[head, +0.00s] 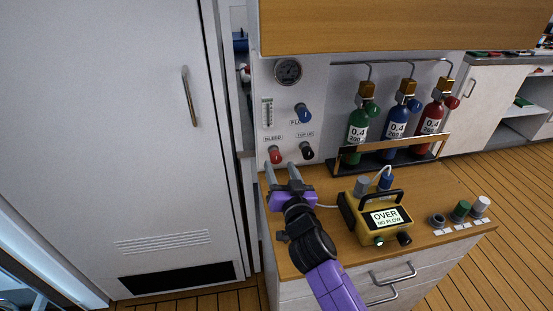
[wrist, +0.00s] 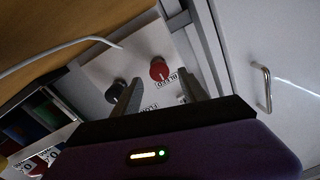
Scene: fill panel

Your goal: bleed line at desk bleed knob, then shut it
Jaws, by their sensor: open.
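The black top-up knob (head: 307,151) is to the right, and the blue flow knob (head: 305,113) is above. A round gauge (head: 288,71) is at the panel top. The yellow meter (head: 375,222) reads "OVER NO FLOW".
Green (head: 357,130), blue (head: 396,120) and red (head: 431,118) cylinders stand in a rack right of the panel. The meter sits on the wooden desk (head: 440,185) right of my gripper. Loose knobs (head: 461,209) stand at the desk's right front. A tall white cabinet (head: 130,130) is left.

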